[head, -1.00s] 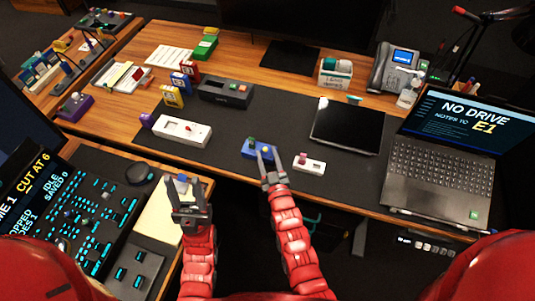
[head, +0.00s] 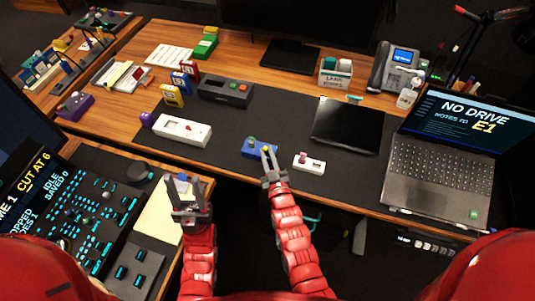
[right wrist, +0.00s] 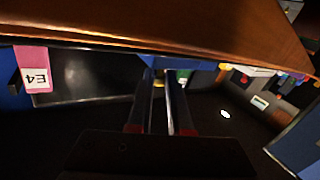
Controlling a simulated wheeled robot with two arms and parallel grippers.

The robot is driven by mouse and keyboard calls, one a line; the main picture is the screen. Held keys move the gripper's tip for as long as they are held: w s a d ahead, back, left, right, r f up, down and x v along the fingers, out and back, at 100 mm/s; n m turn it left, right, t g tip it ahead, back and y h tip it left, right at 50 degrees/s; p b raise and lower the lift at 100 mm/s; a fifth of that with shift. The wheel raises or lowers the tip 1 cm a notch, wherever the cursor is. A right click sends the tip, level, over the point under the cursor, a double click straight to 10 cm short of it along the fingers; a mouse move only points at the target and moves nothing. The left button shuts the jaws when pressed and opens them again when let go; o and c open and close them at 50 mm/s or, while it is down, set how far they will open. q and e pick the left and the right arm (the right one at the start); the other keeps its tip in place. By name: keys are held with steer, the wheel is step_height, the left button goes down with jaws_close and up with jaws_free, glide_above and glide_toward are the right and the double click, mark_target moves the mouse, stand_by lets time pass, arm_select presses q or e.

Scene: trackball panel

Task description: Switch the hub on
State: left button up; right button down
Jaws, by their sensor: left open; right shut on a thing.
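A small blue box (head: 249,153) with a green knob (head: 250,141) and a yellow knob sits near the desk's front edge. No readable label marks any box as the hub. My right gripper (head: 267,154) reaches over the blue box's right side from the front. Its fingers are close together at the yellow knob (right wrist: 159,73), which shows between the fingertips in the right wrist view. The fingers partly hide the box. My left gripper (head: 183,193) is open, low at the left, over a pale pad (head: 158,222), away from the blue box.
A small white box with a pink knob (head: 309,164) stands just right of the blue box. A white panel (head: 182,130) and a dark box with buttons (head: 225,91) are behind to the left. A black tablet (head: 346,125) and a laptop (head: 440,160) are to the right.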

steer(key=shift+w+d+r+m+g+p, duration=0.15)
steer(key=shift+r+m+g+p, duration=0.15)
steer(key=shift+g, duration=0.2)
steer(key=shift+w+a+r+m+g+p, duration=0.1)
steer(key=shift+r+m+g+p, duration=0.15)
steer(key=shift+g, duration=0.25)
steer(key=shift+w+d+r+m+g, duration=0.15)
steer(key=shift+w+m+g, duration=0.1)
steer(key=shift+m+g, duration=0.35)
steer(key=shift+w+g, duration=0.2)
steer(key=shift+g, duration=0.6)
steer(key=shift+w+d+m+g, duration=0.15)
steer(key=shift+m+g, duration=0.15)
steer(key=shift+g, duration=0.35)
steer(key=shift+w+m+g, duration=0.1)
steer(key=shift+m+g, duration=0.15)
steer(key=shift+g, duration=0.4)
steer(key=c, duration=0.8)
jaws_free()
steer(key=shift+c, duration=0.2)
